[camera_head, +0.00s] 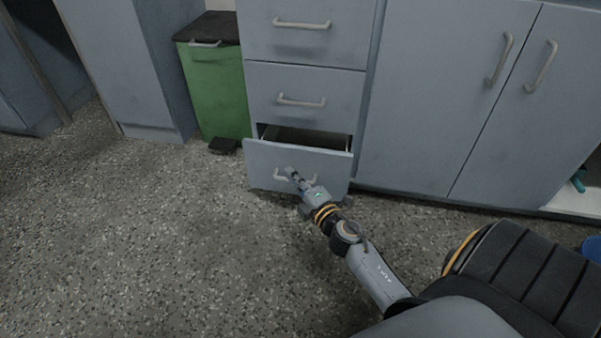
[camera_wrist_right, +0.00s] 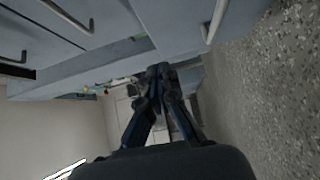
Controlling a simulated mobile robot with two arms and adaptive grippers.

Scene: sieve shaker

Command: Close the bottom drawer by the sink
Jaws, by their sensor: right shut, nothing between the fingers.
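The bottom drawer (camera_head: 325,172) of the grey-blue drawer stack is pulled out; a dark gap shows behind its front. Its light handle (camera_head: 281,177) is on the front face. My right gripper (camera_head: 291,173) is at the drawer front, by the handle, with its fingers shut and nothing between them. Whether it touches the front, I cannot tell. In the right wrist view the gripper's fingertips (camera_wrist_right: 160,70) are together, and the drawer front is above them with its handle (camera_wrist_right: 215,20) at the upper right. My left gripper is not in view. The sink does not show.
A green pedal bin (camera_head: 218,95) with a dark lid stands left of the drawers. The middle drawer (camera_head: 290,98) and top drawer (camera_head: 280,38) are shut. Cupboard doors (camera_head: 440,110) to the right are closed. The speckled floor (camera_head: 170,250) in front is clear.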

